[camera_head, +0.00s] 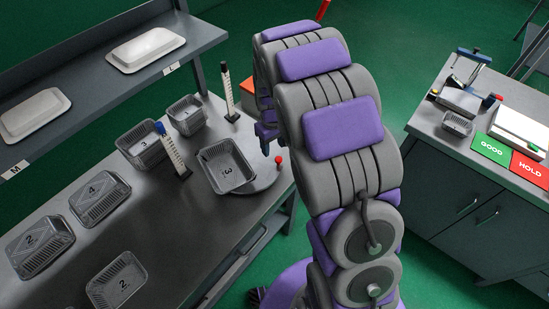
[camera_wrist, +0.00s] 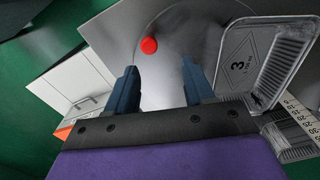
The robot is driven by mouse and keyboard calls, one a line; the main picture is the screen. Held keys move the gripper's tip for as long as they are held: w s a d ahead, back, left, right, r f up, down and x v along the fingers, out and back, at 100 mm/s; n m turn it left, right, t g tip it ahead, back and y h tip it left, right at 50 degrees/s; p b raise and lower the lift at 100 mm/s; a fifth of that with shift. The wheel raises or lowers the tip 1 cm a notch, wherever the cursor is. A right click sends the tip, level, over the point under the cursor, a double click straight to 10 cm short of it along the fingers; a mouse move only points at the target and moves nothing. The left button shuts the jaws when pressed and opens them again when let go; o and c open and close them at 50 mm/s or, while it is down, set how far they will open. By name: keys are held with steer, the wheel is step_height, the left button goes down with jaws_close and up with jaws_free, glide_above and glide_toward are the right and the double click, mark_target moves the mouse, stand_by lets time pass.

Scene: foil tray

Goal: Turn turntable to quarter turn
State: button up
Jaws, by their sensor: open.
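The turntable (camera_head: 262,180) is a flat grey disc at the right end of the workbench, with a red knob (camera_head: 279,159) near its rim. A foil tray marked 3 (camera_head: 226,166) lies on the disc. In the wrist view the red knob (camera_wrist: 149,46) shows beyond my gripper's fingers, and the marked tray (camera_wrist: 262,62) is at the right. My gripper (camera_wrist: 160,86) has two dark blue fingers, spread apart with nothing between them. In the head view my arm hides most of the gripper. The knob is apart from both fingertips.
Several other foil trays, such as one marked 4 (camera_head: 101,199), lie on the bench (camera_head: 180,225). Two upright scales (camera_head: 172,150) stand near the turntable. A shelf (camera_head: 95,90) with white lids runs behind. A second counter (camera_head: 465,150) at right bears GOOD and HOLD signs.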

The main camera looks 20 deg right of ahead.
mark_target(279, 158)
steer(key=d+f, duration=0.1)
steer(key=f, duration=0.1)
steer(key=d+f, duration=0.1)
steer(key=f, duration=0.1)
steer(key=d+f+b, duration=0.1)
steer(key=f, duration=0.1)
steer(key=shift+s+d+f, duration=0.1)
steer(key=shift+f, duration=0.2)
steer(key=shift+a, duration=1.3)
steer(key=shift+d, duration=0.85)
steer(key=c, duration=0.5)
steer(key=shift+c, duration=1.3)
steer(key=shift+a, duration=0.15)
jaws_close()
